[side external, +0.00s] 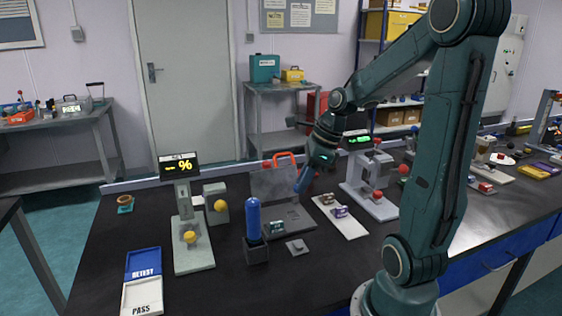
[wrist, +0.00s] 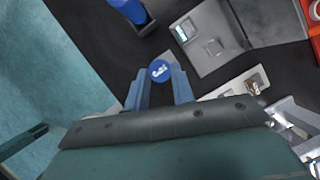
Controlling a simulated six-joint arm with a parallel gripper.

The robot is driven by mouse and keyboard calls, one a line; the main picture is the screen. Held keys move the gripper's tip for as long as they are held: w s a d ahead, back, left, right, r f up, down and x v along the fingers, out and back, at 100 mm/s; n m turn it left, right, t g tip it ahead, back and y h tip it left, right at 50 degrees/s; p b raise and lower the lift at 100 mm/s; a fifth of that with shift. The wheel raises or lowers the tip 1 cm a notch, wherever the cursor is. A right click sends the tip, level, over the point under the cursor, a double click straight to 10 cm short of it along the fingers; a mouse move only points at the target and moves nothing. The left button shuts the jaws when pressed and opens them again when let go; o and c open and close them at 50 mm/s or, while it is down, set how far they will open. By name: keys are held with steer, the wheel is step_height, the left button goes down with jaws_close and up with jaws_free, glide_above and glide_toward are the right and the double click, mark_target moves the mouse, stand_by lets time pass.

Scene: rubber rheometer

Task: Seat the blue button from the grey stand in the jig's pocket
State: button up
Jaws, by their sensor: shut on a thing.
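The blue button (wrist: 160,71), a round disc with a white mark, sits between the two fingertips of my gripper (wrist: 160,85) in the wrist view. My gripper is shut on it. In the side view my gripper (side external: 302,182) points down above the bench, behind a pale strip with small parts; the button cannot be made out there. A small grey square stand (side external: 297,247) with a raised middle lies on the bench, with nothing blue on it. I cannot tell for sure which fixture is the jig, and no pocket is clearly visible.
A blue cylinder (side external: 253,218) stands in a dark block, near a grey plate (wrist: 215,50) with a small display and a red-handled guard (side external: 275,184). The pale strip (side external: 352,228) holds small parts. A RETEST/PASS tray (side external: 142,287) lies front left.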

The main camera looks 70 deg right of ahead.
steer(key=shift+r, duration=1.8)
steer(key=shift+w, duration=0.1)
steer(key=shift+w+a+n, duration=0.1)
steer(key=shift+w+n, duration=0.35)
steer(key=shift+n, duration=0.15)
steer(key=w+a+f+n+g, duration=0.3)
steer(key=w+a+n, duration=0.4)
steer(key=w+n, duration=0.3)
steer(key=w+a+f+n+g, duration=0.4)
steer(key=w+a+n, duration=0.4)
steer(key=n, duration=0.8)
steer(key=shift+w+a+n+g, duration=0.15)
steer(key=shift+w+n+g, duration=0.25)
steer(key=shift+w+g, duration=0.45)
steer(key=shift+w+f+h, duration=0.15)
steer(key=shift+w+h, duration=0.05)
steer(key=shift+h, duration=0.1)
